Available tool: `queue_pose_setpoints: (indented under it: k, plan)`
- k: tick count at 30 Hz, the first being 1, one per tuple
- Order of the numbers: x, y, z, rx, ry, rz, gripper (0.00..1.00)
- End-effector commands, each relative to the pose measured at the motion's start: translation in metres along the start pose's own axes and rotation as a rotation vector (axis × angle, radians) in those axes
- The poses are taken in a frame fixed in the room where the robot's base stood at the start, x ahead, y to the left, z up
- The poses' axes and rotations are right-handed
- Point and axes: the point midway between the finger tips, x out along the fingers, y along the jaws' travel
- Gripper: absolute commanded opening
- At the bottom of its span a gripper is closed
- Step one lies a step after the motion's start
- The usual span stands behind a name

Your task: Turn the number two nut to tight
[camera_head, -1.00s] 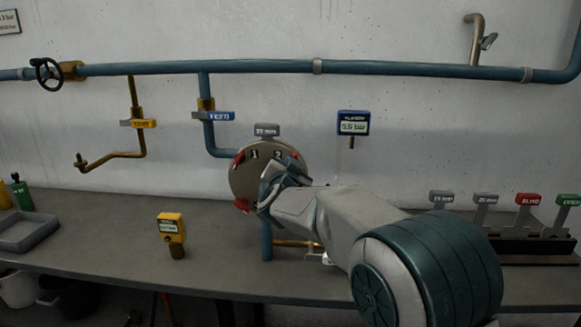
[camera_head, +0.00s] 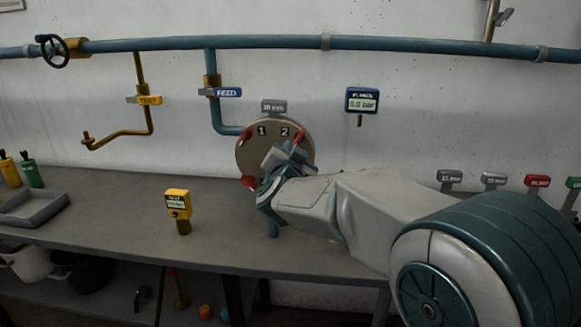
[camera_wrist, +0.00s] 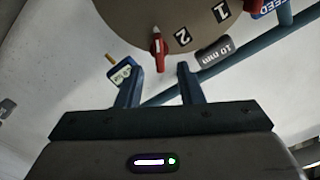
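The number two nut is a red lever-like piece (camera_head: 298,137) beside the "2" label, at the upper right of a round tan plate (camera_head: 246,158) on the blue pipe. In the wrist view the same red nut (camera_wrist: 158,50) is at the plate's edge, its tip reaching down toward the gap between my fingertips. My gripper (camera_wrist: 159,72) is open, with one finger on each side of that gap. I cannot tell whether either finger touches the nut. In the head view my gripper (camera_head: 286,157) covers the plate's lower right, hiding anything there.
Other red nuts (camera_head: 246,134) sit on the plate's left edge. A grey tag (camera_head: 274,106) stands above it and a blue gauge (camera_head: 361,100) to its right. A yellow tester (camera_head: 177,205) stands on the bench (camera_head: 110,220). Several tagged tools (camera_head: 494,180) stand at right.

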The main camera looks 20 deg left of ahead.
Motion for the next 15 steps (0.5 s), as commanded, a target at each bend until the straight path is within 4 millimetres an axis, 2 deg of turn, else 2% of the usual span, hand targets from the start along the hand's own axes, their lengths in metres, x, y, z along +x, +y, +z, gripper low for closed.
queue_pose_setpoints:
  k: [1,6,10,15]
  plan:
    - [-0.012,-0.001,0.0,0.001,-0.002,-0.002,0.34]
    - [-0.045,-0.001,0.001,0.001,-0.001,-0.002,0.34]
    - [-0.062,-0.001,0.001,0.002,-0.002,-0.001,0.34]
    - [-0.072,-0.001,0.001,0.0,-0.002,-0.001,0.34]
